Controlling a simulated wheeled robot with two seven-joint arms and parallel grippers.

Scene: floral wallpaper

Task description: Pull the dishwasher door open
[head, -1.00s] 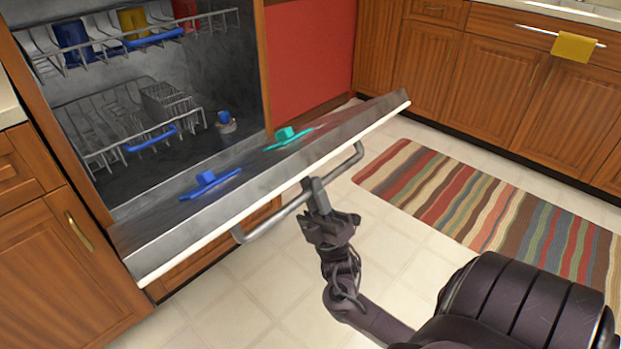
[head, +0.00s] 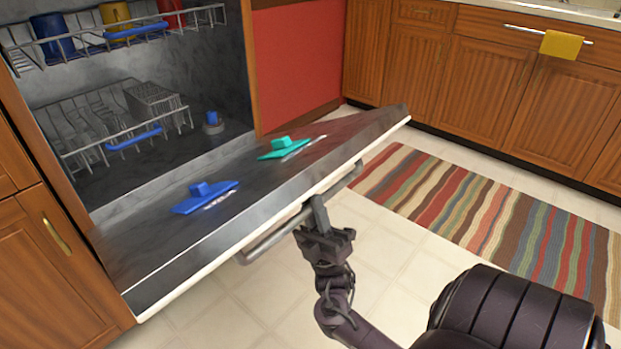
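The dishwasher door (head: 165,277) is tilted well down from the cabinet front, its inner face showing. Its bar handle (head: 268,245) runs along the outer side, below the top edge. My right gripper (head: 316,208) comes from the lower right and is shut on the handle near its middle. The fingertips are partly hidden by the bar and door. My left gripper is not in view. The inner face carries a blue part (head: 205,197) and a teal part (head: 284,148).
The upper rack (head: 75,48) holds blue, yellow and red cups. The lower rack (head: 110,135) is inside the tub. Wooden cabinets (head: 480,90) stand at the back right, and a striped rug (head: 480,205) lies right of the door. Tiled floor below the door is clear.

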